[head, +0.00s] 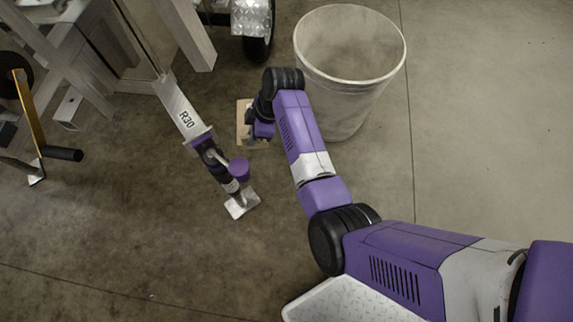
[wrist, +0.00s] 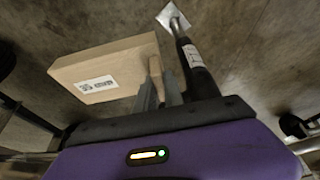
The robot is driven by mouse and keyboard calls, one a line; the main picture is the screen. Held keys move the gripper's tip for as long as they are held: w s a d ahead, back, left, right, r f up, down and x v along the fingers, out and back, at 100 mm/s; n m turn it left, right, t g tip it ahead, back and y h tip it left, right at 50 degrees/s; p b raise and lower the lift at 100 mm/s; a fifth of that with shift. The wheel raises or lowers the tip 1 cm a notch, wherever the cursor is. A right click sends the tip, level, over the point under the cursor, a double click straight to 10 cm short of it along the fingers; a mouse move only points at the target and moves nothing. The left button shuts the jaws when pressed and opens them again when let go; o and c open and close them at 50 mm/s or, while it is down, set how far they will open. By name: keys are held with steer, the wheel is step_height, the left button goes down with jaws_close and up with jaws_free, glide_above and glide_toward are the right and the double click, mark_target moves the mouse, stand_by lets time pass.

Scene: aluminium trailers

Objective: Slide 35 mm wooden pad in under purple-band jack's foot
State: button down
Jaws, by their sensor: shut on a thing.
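The foot (wrist: 173,18) also shows at the top of the wrist view.
A large pale bin (head: 350,60) stands just right of my wrist. A trailer frame (head: 60,50) and wheel (head: 258,47) are behind. A yellow bar with a black grip (head: 63,154) is at the left. The floor (head: 140,255) in front of the jack is clear.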

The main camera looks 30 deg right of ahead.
steer(key=s+a+f+n+b, duration=0.2)
steer(key=s+f+b, duration=0.3)
steer(key=s+f, duration=0.6)
steer(key=s+a+f+n+g+b, duration=0.1)
steer(key=s+f+b, duration=0.4)
steer(key=s+f, duration=0.6)
steer(key=s+a+f+n+g+b, duration=0.1)
steer(key=s+a+f+n+b, duration=0.2)
steer(key=s+f, duration=0.9)
steer(key=shift+s+a+f+y+b, duration=0.1)
steer(key=shift+a+f+b, duration=0.25)
steer(key=shift+f, duration=0.6)
steer(key=shift+w+a+f+y+b, duration=0.1)
steer(key=shift+a+f+b, duration=0.3)
steer(key=shift+f, duration=0.55)
steer(key=shift+s+a+f+y+b, duration=0.15)
steer(key=shift+a+f, duration=0.3)
steer(key=shift+f, duration=0.5)
steer(key=shift+w+a+f+b, duration=0.1)
steer(key=shift+w+f+b, duration=0.5)
steer(key=shift+w+b, duration=0.35)
steer(key=shift+w+a+f+b, duration=0.1)
steer(key=shift+w+f+b, duration=0.6)
steer(key=shift+w, duration=0.3)
steer(key=shift+w+a+r+b, duration=0.15)
steer(key=shift+w+b, duration=0.3)
steer(key=shift+w, duration=0.8)
steer(key=shift+w+a+b, duration=0.15)
steer(key=shift+w+b, duration=0.3)
steer(key=shift+w, duration=0.8)
